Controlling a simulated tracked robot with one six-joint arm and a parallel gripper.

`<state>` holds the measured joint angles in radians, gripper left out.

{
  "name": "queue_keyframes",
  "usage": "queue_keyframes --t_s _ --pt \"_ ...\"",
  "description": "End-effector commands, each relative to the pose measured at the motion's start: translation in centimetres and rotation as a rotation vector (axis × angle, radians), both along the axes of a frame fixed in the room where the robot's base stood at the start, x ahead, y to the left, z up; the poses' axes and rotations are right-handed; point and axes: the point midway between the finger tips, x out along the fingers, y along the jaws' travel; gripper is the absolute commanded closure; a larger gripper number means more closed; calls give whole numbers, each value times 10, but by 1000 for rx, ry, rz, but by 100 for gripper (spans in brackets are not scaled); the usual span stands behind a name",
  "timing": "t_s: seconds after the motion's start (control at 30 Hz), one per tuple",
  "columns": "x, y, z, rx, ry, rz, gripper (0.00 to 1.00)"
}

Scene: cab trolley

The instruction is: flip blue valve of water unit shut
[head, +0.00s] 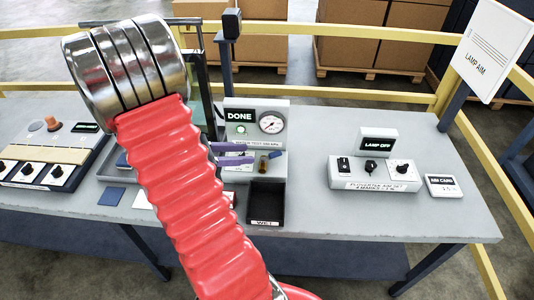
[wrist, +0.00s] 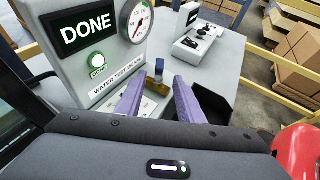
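The water unit (head: 278,106) is a grey box with a DONE display, a lit green button and a round gauge; its front also fills the upper left of the wrist view (wrist: 110,68). Its valve has a small blue handle (wrist: 159,67) on a brass body (wrist: 156,92). In the head view the blue handle (head: 275,155) is small, beside the brass part. My gripper (wrist: 159,80) is open, its two purple fingers apart, with the valve showing between and beyond the tips. In the head view my gripper (head: 254,154) points at the valve from the left. Contact cannot be told.
A black open bin (head: 266,203) stands just in front of the unit. A lamp panel (head: 375,172) and a small label block (head: 443,186) stand to the right. A switch box (head: 40,172) is at the left.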

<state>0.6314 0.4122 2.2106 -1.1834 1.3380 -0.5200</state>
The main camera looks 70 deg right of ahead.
Motion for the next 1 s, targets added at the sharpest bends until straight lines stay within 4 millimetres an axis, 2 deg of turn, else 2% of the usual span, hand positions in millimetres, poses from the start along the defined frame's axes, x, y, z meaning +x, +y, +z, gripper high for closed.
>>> queue_keyframes --t_s 0.2,0.6,1.0 --pt "-24 -20 -12 1 2 -5 66" --pt "-60 -51 -32 0 2 -4 66" --pt "-65 -56 -35 0 0 0 66"
